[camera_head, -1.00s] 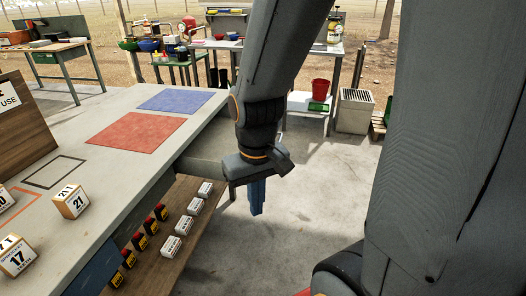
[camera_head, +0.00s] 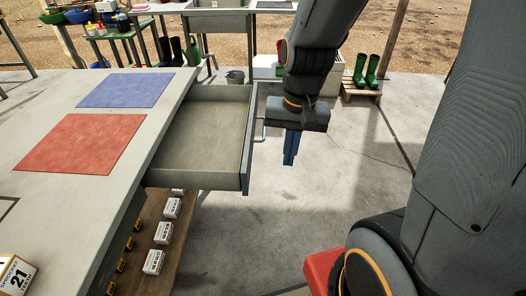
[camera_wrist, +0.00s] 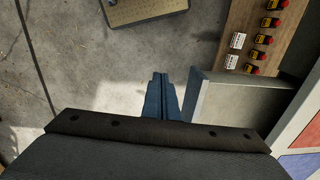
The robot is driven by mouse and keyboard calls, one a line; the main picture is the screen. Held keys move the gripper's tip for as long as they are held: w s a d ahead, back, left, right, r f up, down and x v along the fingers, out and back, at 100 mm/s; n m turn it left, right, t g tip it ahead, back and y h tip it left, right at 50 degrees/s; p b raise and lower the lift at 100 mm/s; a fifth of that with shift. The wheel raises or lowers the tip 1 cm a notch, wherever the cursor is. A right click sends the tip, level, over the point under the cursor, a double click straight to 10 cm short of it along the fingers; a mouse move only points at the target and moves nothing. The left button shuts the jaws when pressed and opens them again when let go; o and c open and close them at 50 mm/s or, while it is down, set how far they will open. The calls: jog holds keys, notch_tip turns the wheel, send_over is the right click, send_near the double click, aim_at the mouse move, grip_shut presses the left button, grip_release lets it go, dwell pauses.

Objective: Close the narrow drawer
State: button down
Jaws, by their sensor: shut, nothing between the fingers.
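The narrow drawer (camera_head: 205,138) stands pulled out from the right side of the workbench in the head view, and its inside looks empty. Its blue-grey front panel (camera_head: 248,160) carries a bar handle (camera_head: 261,124) on the outer face. My gripper (camera_head: 289,160) is shut and empty, pointing down just to the right of the handle, outside the drawer front. I cannot tell whether it touches the handle. In the wrist view the gripper fingers (camera_wrist: 159,97) are together beside the drawer front (camera_wrist: 198,95), and the handle is hidden.
White boxes (camera_head: 163,235) sit on a shelf below. Green boots (camera_head: 366,70) stand on a pallet behind. The concrete floor right of the drawer is clear.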

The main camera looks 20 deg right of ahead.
jog(key=w+d+f+m+y, duration=0.1)
jog(key=w+f+m+y, duration=0.15)
jog(key=w+m, duration=1.1)
jog(key=a+f+m, duration=0.4)
jog(key=a+f, duration=0.2)
jog(key=f, duration=0.4)
jog(key=shift+w+f, duration=0.25)
jog(key=shift+f, duration=0.15)
jog(key=shift+p, duration=0.3)
